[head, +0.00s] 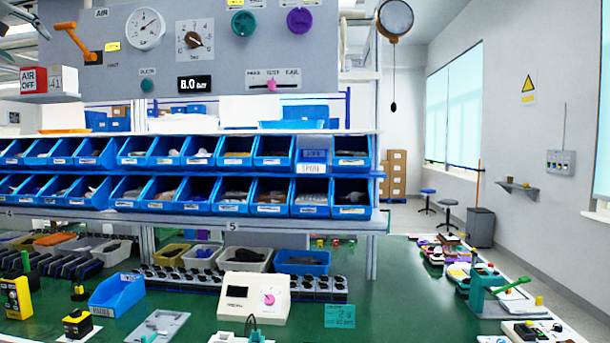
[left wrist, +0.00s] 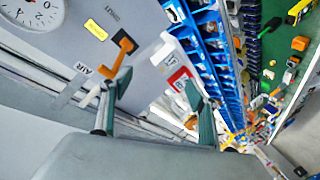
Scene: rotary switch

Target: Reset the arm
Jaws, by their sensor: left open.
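My left gripper (head: 27,45) is at the upper left edge of the head view, partly cut off, just left of the orange lever (head: 72,38) on the grey panel. In the left wrist view my left gripper (left wrist: 157,85) is open, its two green-padded fingers apart with nothing held between them. The orange lever (left wrist: 122,50) shows beyond the fingers there, and one finger overlaps part of its handle. I cannot tell whether finger and lever touch. My right gripper is in neither view.
Blue bins (head: 205,150) fill the shelf. The green table (head: 390,300) has a clear patch right of the white dial box (head: 254,298).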

